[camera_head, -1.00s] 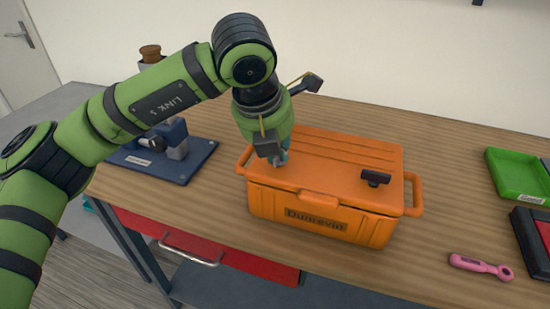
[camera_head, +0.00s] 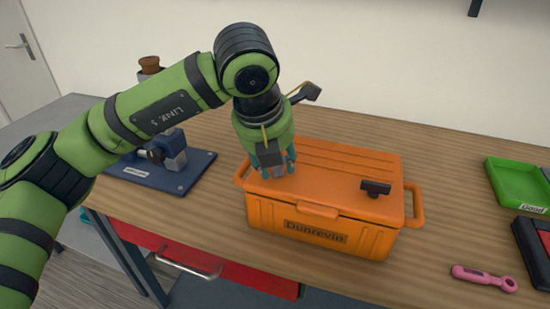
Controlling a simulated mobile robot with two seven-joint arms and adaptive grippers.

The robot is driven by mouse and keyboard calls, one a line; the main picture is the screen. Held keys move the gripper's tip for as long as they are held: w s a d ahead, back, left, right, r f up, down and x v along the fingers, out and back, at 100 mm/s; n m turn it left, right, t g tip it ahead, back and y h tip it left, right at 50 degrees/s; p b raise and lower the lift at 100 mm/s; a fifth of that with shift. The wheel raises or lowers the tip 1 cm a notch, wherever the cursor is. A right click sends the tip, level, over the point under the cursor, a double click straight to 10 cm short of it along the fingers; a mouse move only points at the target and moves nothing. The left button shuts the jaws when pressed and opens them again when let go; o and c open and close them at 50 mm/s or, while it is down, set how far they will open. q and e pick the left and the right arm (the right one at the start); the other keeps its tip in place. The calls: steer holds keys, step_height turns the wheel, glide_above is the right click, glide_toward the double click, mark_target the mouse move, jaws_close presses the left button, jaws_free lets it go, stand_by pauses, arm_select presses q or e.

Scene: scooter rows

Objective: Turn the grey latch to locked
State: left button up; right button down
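An orange lidded case (camera_head: 320,205) labelled "Dunrevin" stands on the wooden bench with its lid closed. A black T-shaped latch (camera_head: 375,188) sits on the right part of its lid. My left gripper (camera_head: 275,172) points down at the left part of the lid, its teal fingers apart on either side. A small grey piece shows between the fingertips; it may be the grey latch, but the gripper hides most of that spot. I cannot tell whether the fingers touch it or how the grey latch is turned. My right gripper is not in view.
A blue base plate (camera_head: 185,182) with a grey-blue fixture lies left of the case. A pink tool (camera_head: 484,278), a green tray (camera_head: 516,188) and a dark red-and-black tray (camera_head: 537,245) lie to the right. A red drawer (camera_head: 235,272) is below the bench top.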

arm_select(q)
steer(key=v, duration=1.2)
